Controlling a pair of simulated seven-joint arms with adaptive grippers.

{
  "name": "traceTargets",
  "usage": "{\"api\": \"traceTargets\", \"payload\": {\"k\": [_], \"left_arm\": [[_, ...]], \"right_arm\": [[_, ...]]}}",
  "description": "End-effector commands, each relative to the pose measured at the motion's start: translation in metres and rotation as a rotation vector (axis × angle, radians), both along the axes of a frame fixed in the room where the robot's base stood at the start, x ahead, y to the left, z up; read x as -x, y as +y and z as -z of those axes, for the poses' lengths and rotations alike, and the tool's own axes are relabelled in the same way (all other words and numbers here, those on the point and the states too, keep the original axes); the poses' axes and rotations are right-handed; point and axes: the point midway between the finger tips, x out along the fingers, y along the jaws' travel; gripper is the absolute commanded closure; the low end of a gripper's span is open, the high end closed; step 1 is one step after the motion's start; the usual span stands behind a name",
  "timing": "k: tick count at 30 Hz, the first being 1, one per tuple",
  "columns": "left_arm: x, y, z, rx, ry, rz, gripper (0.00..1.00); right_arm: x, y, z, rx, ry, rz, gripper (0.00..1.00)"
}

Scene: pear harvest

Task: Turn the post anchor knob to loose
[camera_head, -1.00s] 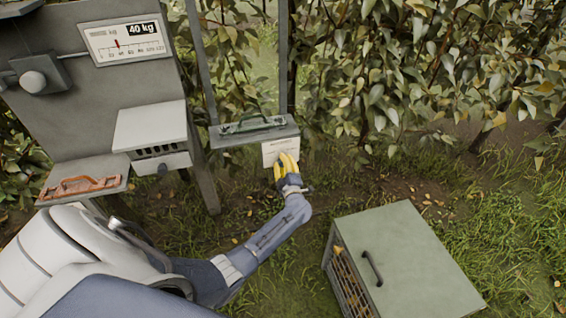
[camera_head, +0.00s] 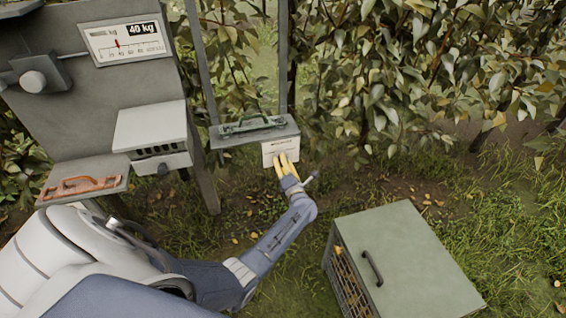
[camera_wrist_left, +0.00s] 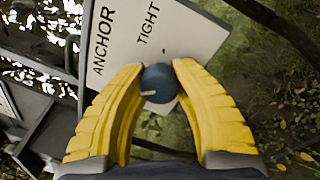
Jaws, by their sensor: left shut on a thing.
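The post anchor knob (camera_wrist_left: 159,84) is a dark blue-grey round knob with a pale mark on its left side in the left wrist view. The white plate (camera_wrist_left: 165,40) behind it reads ANCHOR and TIGHT; I see no LOOSE word, and part of the plate is hidden. The plate also shows in the head view (camera_head: 280,148), below the shelf. My left gripper (camera_wrist_left: 158,75) has its yellow fingers on either side of the knob, shut on it. In the head view, my left gripper (camera_head: 286,165) reaches up to the plate and hides the knob.
A grey shelf (camera_head: 235,139) with a green handled tool (camera_head: 253,123) sits above the plate. A green-topped crate (camera_head: 405,250) stands at lower right. Foliage fills the back.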

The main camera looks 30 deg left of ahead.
Motion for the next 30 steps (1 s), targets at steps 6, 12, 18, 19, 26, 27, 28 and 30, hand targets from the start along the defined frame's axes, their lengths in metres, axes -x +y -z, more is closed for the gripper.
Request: {"api": "traceTargets", "payload": {"k": [6,12,18,19,26,27,28,30], "left_arm": [[0.0019,0.0045,0.0012,0.133,-0.147,-0.009,1.0],[0.0018,0.0045,0.0018,0.237,-0.265,-0.009,1.0],[0.0019,0.0044,0.0024,0.315,-0.351,-0.01,1.0],[0.0019,0.0044,0.0025,0.325,-0.361,-0.009,1.0],[0.0021,0.0042,0.0033,0.372,-0.414,-0.009,1.0],[0.0021,0.0042,0.0033,0.377,-0.419,-0.009,1.0],[0.0022,0.0041,0.0035,0.38,-0.422,-0.01,1.0],[0.0023,0.004,0.0037,0.385,-0.427,-0.009,1.0]], "right_arm": [[0.0001,-0.0001,0.0,0.0,0.0,0.0,0.56],[0.0,-0.0005,0.0,0.0,0.0,0.0,0.56],[0.0001,-0.0018,0.0,0.002,0.0,-0.001,0.56],[0.0001,-0.002,0.0,0.002,0.0,-0.001,0.56],[0.0001,-0.0028,-0.0001,0.002,0.0,-0.001,0.56],[0.0001,-0.0028,-0.0001,0.002,0.0,-0.001,0.56],[0.0001,-0.0028,-0.0001,0.002,0.0,-0.001,0.56],[0.0001,-0.0028,-0.0001,0.002,0.0,-0.001,0.56]]}}
